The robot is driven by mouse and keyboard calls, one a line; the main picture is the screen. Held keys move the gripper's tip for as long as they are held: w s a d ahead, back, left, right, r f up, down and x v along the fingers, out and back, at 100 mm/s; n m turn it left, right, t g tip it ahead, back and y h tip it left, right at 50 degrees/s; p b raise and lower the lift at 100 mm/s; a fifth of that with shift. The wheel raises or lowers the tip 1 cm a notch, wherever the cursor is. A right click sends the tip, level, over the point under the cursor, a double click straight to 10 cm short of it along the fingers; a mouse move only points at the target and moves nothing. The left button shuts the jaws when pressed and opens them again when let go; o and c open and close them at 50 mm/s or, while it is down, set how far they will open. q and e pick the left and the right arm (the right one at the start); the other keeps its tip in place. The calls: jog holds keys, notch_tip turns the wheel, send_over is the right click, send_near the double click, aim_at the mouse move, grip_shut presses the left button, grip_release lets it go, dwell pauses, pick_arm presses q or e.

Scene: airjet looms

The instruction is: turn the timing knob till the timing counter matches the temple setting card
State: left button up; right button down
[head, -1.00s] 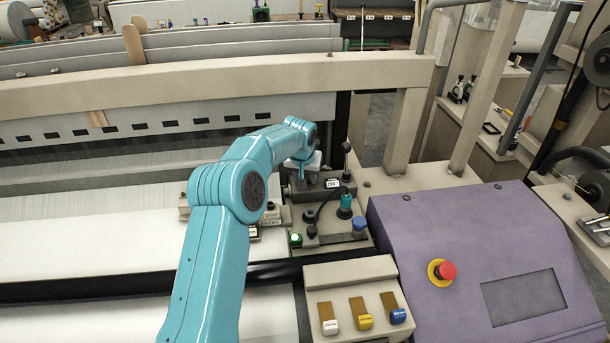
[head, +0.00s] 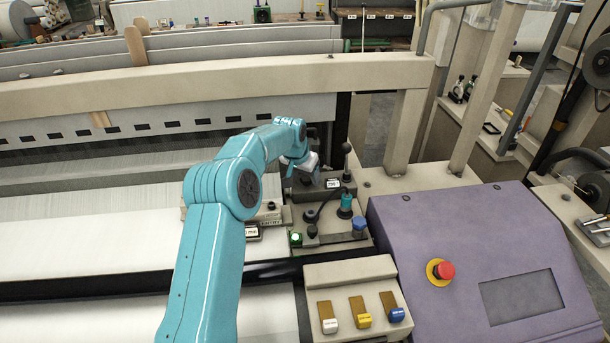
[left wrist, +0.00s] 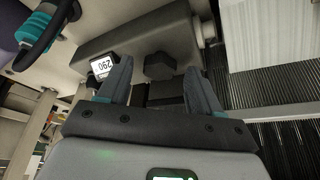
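My left gripper (head: 311,174) is over the dark grey timing box behind the small panel. In the left wrist view the left gripper (left wrist: 158,70) is open, its two grey fingers apart. The dark, faceted timing knob (left wrist: 160,65) shows between the fingertips, with a gap on each side. The timing counter (left wrist: 103,66) is a small white display left of the knob, upside down, and seems to read 290. It also shows in the head view (head: 333,183), too small to read surely. A small label reading "mm" (head: 251,232) is partly hidden by my arm; I cannot tell whether it is the setting card. My right gripper is not in view.
A blue knob (head: 359,223) and a lit green button (head: 296,239) are in front. A purple console with a red stop button (head: 446,271) is at right.

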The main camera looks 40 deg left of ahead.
pick_arm(q)
jog(key=shift+r, duration=0.2)
jog(key=b+v, duration=0.2)
jog(key=v, duration=1.4)
jog(key=shift+b, duration=0.4)
